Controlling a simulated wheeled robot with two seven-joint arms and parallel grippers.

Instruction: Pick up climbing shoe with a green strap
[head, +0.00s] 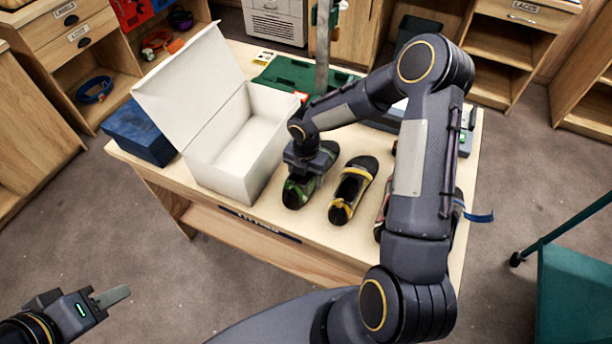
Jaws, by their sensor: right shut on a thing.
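The climbing shoe with a green strap (294,193) lies on the wooden table, to the right of the open white box. My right gripper (305,170) is over this shoe and shut on it; its fingers hide part of the shoe's middle. I cannot tell whether the shoe is lifted off the table. My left gripper (112,297) is at the lower left, away from the table, with nothing seen in it; its finger gap does not show clearly.
A shoe with a yellow strap (341,212) lies just right of the held shoe. Another shoe (380,226) is partly hidden behind my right arm. The open white box (221,176) and a blue block (139,134) stand at the left. A green mat (285,75) lies behind.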

